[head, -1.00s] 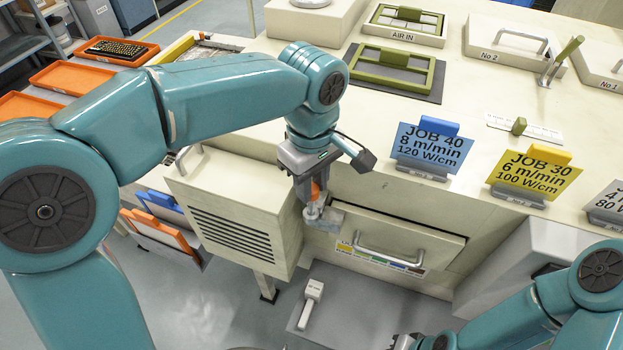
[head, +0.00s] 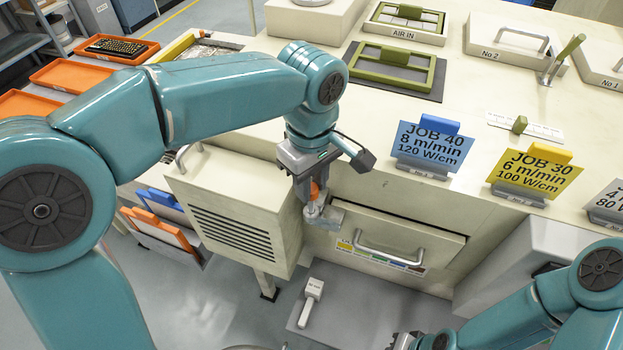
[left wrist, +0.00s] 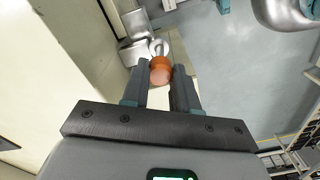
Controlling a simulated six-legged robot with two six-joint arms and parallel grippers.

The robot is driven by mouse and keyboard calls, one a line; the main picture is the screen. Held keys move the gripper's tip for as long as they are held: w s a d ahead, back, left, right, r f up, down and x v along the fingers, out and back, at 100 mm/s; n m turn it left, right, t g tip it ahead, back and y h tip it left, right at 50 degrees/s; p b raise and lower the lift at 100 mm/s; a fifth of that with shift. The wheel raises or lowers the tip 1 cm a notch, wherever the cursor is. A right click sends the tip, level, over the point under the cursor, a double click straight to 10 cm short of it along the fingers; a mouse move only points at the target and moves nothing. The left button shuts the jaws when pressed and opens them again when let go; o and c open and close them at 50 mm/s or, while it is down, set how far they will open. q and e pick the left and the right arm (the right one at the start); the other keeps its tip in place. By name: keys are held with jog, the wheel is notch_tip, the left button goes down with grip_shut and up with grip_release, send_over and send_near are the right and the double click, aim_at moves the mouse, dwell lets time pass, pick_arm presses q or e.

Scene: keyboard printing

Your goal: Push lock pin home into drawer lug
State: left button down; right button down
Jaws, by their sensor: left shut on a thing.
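The lock pin (left wrist: 160,70) has an orange round grip and shows between the two fingers of my left gripper (left wrist: 165,84) in the left wrist view. In the head view my left gripper (head: 313,194) points down at the left end of the drawer (head: 400,236), shut on the pin's orange grip. The pin's lower part meets the grey metal lug (head: 328,217) beside the drawer front. How deep the pin sits in the lug is hidden. The lug (left wrist: 136,50) also shows just beyond the pin in the left wrist view. My right gripper (head: 404,341) shows only partly at the bottom edge.
A louvred cream box (head: 235,215) stands close to the left of the lug. The drawer's bar handle (head: 385,252) sticks out to the right. Blue and yellow job cards stand above the drawer.

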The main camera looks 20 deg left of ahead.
aim_at(312, 211)
pick_arm(q)
jog(key=shift+w, duration=0.15)
pick_arm(e)
jog(key=shift+r, duration=0.1)
pick_arm(q)
jog(key=shift+f, duration=0.15)
